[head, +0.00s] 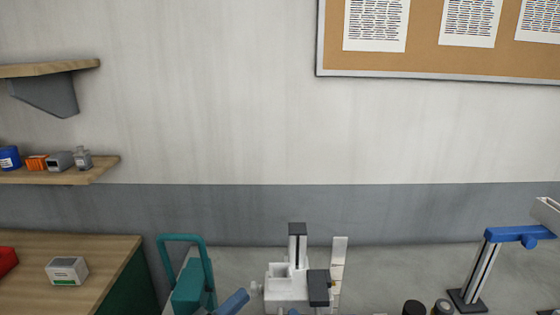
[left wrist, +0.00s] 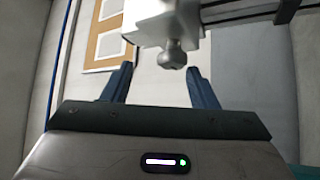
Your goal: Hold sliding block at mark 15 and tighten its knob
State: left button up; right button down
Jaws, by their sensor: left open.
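The white sliding block (head: 285,290) sits on a dark upright column (head: 297,246) at the bottom centre of the head view. Its pale knob (head: 256,288) sticks out to the left. The block (left wrist: 160,22) and knob (left wrist: 172,54) fill the top of the left wrist view. My left gripper (head: 238,299) is below and left of the knob in the head view. In the left wrist view my left gripper (left wrist: 162,80) is open, with the knob near its fingertips and between them, apart from both fingers. Mark 15 cannot be read. My right gripper is not in view.
A pale upright strip (head: 338,262) stands right of the column. A teal handled object (head: 190,285) is at the left. A blue-armed stand (head: 488,262) and dark round items (head: 414,308) are at the right. Grey bench surface between them is clear.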

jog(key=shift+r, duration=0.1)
pick_arm(q)
notch_tip(320, 180, up, 6)
jog(key=shift+s+a, duration=0.15)
dwell(0.5)
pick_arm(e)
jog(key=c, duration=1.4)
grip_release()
pick_arm(q)
jog(key=shift+r+p, duration=0.35)
jog(key=shift+r, duration=0.05)
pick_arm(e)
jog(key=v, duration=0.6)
